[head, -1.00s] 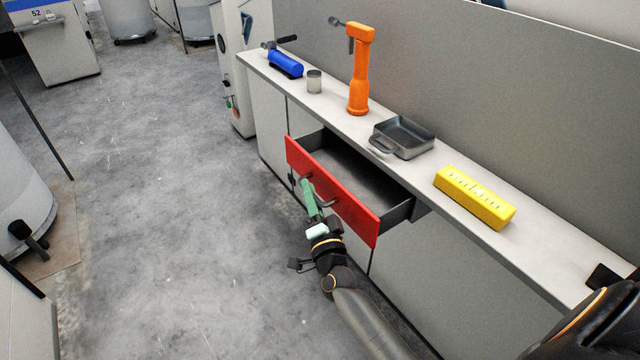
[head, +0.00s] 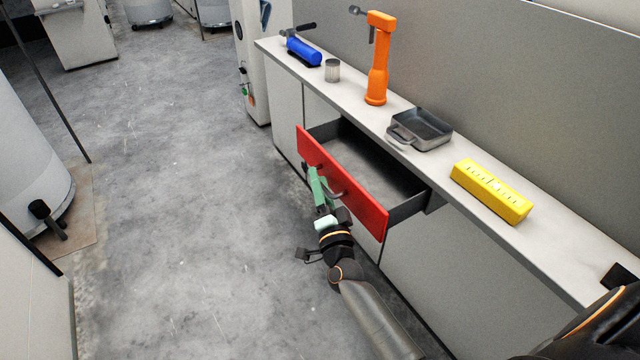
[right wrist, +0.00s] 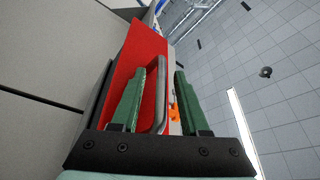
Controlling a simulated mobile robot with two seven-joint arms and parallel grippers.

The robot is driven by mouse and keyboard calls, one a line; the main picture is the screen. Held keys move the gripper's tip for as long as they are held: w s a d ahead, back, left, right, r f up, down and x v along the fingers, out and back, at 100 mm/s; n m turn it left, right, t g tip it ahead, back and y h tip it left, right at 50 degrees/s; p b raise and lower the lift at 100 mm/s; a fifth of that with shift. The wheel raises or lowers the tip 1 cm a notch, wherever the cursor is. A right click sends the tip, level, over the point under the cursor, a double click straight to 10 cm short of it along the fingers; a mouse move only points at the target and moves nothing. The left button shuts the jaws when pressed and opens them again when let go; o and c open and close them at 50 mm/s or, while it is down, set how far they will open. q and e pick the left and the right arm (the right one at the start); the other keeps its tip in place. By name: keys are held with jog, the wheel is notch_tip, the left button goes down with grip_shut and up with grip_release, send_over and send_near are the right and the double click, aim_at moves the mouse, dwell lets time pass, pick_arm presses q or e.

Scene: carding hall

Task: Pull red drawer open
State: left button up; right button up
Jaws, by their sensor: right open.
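The red drawer (head: 340,182) stands out from the grey cabinet, its dark interior visible and empty where I can see in. A grey bar handle (head: 335,192) is on its front; part is hidden behind my gripper. My right gripper (head: 316,182), with green fingers, is at the handle. In the right wrist view, the fingers of my right gripper (right wrist: 158,78) are apart, with the handle (right wrist: 160,95) between them, nearer the right finger. The red drawer front (right wrist: 138,60) lies behind. My left gripper is not in view.
On the countertop (head: 545,245) are a blue cylinder (head: 303,52), a small grey cup (head: 332,70), an orange tool (head: 377,70), a grey pan (head: 425,132) and a yellow block (head: 490,190). The concrete floor (head: 190,190) left of the drawer is clear.

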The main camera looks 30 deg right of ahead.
jog(key=shift+s, duration=0.1)
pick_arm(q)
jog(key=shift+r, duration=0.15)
pick_arm(e)
jog(key=v, duration=1.2)
jog(key=shift+s, duration=0.15)
jog(key=shift+a, duration=0.1)
jog(key=s+a+f+n+g+y, duration=0.9)
jog(key=s+f+n, duration=0.45)
jog(key=n, duration=0.35)
pick_arm(q)
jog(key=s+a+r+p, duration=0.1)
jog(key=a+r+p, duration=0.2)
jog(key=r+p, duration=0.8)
jog(key=p, duration=0.4)
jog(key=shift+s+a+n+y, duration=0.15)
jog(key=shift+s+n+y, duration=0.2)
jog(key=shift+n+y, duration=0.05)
pick_arm(e)
notch_tip(320, 180, up, 10)
jog(key=s+d+g+h, duration=0.1)
jog(key=d, duration=0.1)
jog(key=shift+s+d+h, duration=0.25)
jog(key=shift+d+h, duration=0.05)
